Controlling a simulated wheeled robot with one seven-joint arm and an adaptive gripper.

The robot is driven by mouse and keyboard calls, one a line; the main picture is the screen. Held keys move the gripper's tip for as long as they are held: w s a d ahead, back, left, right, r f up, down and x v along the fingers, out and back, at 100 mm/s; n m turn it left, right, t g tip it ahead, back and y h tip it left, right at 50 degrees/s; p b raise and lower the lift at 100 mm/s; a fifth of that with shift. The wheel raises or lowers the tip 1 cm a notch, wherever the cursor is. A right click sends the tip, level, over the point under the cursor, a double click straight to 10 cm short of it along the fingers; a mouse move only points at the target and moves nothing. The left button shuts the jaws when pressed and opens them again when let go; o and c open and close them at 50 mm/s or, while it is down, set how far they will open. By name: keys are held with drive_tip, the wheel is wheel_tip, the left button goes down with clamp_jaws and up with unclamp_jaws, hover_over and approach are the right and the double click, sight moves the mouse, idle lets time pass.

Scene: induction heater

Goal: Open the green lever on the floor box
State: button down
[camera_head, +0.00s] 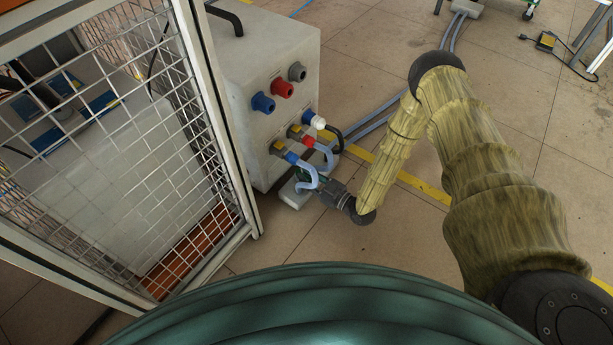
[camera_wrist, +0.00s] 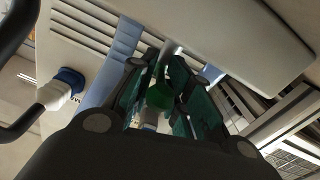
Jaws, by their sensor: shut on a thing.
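The floor box (camera_head: 291,198) is a small pale box on the floor at the foot of the large grey cabinet. My gripper (camera_head: 312,186) reaches it from the right in the head view and covers part of it. In the wrist view my gripper (camera_wrist: 160,88) has its two dark fingers closed around the green lever (camera_wrist: 159,97). Only a short green piece of the lever shows between the fingers. The lever cannot be made out clearly in the head view, where the gripper and hoses crowd it.
Light blue hoses (camera_head: 310,172) curve down from the grey cabinet (camera_head: 262,60) close to my gripper. The cabinet carries blue, red and grey knobs. A mesh door (camera_head: 150,130) stands to the left. Open tiled floor (camera_head: 345,245) lies below and right of the gripper.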

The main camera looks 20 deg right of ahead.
drive_tip(key=shift+s, duration=0.2)
drive_tip(key=c, duration=1.6)
unclamp_jaws()
drive_tip(key=shift+o, duration=0.2)
drive_tip(key=shift+d, duration=0.1)
drive_tip(key=v, duration=1.2)
